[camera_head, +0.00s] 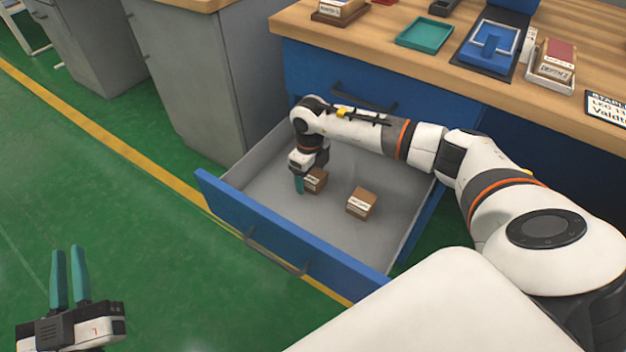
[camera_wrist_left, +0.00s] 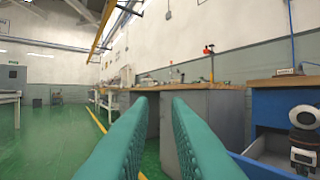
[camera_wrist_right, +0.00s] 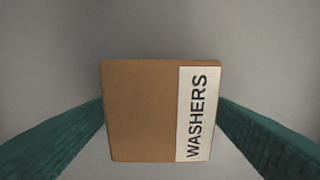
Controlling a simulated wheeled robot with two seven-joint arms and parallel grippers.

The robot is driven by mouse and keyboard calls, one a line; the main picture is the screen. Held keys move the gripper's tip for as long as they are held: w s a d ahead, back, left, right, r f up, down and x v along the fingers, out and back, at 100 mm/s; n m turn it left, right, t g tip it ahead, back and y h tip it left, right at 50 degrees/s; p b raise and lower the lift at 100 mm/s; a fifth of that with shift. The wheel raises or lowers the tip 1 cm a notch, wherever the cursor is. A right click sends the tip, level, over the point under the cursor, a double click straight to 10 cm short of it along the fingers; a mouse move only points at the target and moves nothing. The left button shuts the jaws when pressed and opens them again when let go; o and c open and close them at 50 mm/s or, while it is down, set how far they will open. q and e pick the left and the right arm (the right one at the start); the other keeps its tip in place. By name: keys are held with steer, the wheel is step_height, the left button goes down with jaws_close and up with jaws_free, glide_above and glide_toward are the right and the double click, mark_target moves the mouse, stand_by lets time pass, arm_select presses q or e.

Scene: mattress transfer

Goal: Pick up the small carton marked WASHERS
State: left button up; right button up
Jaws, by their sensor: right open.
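The small brown carton marked WASHERS (camera_wrist_right: 140,110) lies in the middle of the right wrist view, its white label on the right side. It sits on the grey floor of the open drawer (camera_head: 270,205). My left gripper (camera_head: 71,278) is open and empty over the green floor. Its teal fingers also show in the left wrist view (camera_wrist_left: 160,130).
A second carton (camera_head: 361,203) with a white label stands to the right in the drawer. The drawer's blue front (camera_head: 285,240) and grey walls surround both cartons. The wooden bench top (camera_head: 390,48) above holds a teal tray (camera_head: 425,35) and other items. The drawer's near floor is clear.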

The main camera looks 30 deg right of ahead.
steer(key=shift+c, duration=0.6)
steer(key=c, duration=1)
steer(key=shift+r, duration=0.15)
